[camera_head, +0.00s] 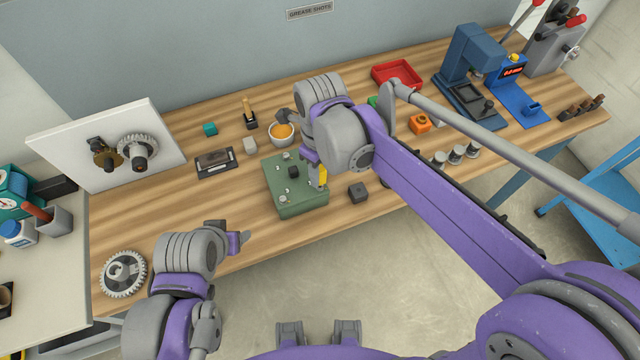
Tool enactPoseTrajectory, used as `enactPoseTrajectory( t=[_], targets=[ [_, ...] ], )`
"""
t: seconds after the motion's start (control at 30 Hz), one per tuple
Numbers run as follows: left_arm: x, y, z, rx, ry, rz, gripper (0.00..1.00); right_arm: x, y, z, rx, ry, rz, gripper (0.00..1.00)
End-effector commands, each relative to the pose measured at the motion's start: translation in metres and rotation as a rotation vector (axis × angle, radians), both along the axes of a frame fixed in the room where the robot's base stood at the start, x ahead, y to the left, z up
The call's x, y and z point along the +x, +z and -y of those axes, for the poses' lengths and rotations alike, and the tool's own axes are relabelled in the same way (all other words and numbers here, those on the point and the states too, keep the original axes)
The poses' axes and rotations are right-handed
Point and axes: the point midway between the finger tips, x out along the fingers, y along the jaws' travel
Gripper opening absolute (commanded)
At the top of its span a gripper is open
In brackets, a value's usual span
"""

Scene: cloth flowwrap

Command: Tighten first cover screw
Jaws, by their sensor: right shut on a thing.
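A green metal box (303,209) stands on the wooden bench in the middle of the view. Small light screw-like fittings show on its top, one near the front left corner (283,198). A small dark block (293,172) sits on the middle of its top. My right gripper (318,163) is over the right side of the box, shut on a yellow tool (322,176). The tool's lower end is at the right part of the box; I cannot tell whether it touches a screw. My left gripper (242,239) is empty near the bench's front edge, left of the box.
A bowl with orange contents (282,132) stands behind the box. A dark block (357,191) lies right of it, a dark tray (216,163) left. A large gear (123,273) lies at the front left. A red bin (397,74) and a blue press (467,65) stand farther back.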

Motion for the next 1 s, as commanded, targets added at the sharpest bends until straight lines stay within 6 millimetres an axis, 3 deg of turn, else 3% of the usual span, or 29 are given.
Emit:
enactPoseTrajectory(
  t=[1.0],
  targets=[
    [0.012,0.030,0.000,0.000,0.000,0.023,0.62,0.001,0.042,0.000,-0.001,0.001,0.001,0.00]
  ],
)
